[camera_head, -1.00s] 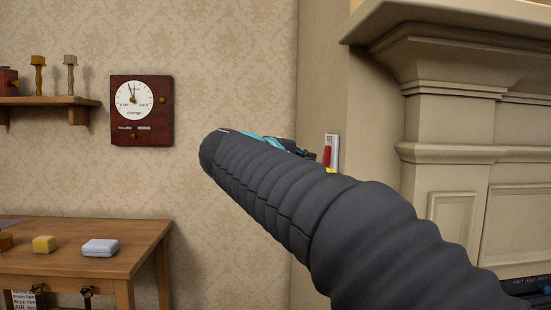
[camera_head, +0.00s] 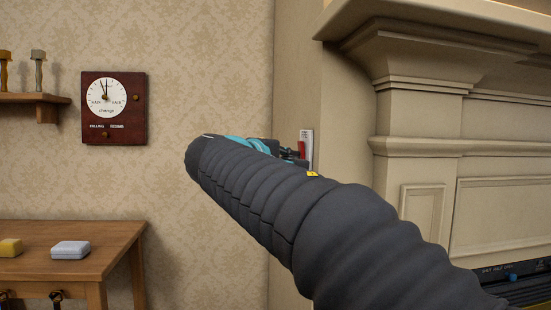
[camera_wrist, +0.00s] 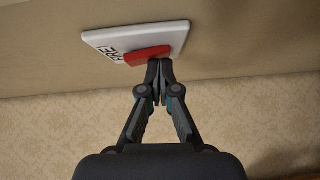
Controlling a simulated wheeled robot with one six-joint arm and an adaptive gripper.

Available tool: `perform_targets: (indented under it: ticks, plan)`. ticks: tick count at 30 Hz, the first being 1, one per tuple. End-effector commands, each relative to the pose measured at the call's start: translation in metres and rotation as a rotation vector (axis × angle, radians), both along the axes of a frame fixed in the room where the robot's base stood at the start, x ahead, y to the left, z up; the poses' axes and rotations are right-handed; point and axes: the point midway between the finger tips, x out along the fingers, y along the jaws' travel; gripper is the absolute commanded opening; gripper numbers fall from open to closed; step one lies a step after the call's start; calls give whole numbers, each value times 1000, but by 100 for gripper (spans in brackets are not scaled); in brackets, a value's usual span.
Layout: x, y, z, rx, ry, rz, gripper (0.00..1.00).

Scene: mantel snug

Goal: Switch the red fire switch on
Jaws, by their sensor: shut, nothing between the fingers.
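The fire switch is a white plate (camera_wrist: 100,40) with a red rocker (camera_wrist: 148,54) and part of the word FIRE, mounted on the side wall of the fireplace. In the wrist view my gripper (camera_wrist: 158,66) is shut and empty. Its fingertips are at the near edge of the red rocker; whether they touch it I cannot tell. In the head view the red rocker (camera_head: 302,150) and white plate (camera_head: 308,138) show just past my dark sleeved arm, which hides their lower part and most of the gripper.
The mantel (camera_head: 420,50) and fireplace surround stand at the right. A shelf (camera_head: 40,101) is at far left.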

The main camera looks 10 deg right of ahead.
Motion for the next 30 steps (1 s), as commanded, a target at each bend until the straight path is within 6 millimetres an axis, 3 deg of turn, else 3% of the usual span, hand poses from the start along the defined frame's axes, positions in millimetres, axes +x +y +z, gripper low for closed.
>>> perform_targets:
  ticks: [5, 10, 21, 30]
  plan:
    - [1, 11, -1, -1, -1, -2, 0]
    - [2, 39, -5, -4, 2, -6, 0]
    - [-51, 89, -13, -2, 0, -8, 0]
    - [-68, 105, -15, -2, 0, -11, 0]
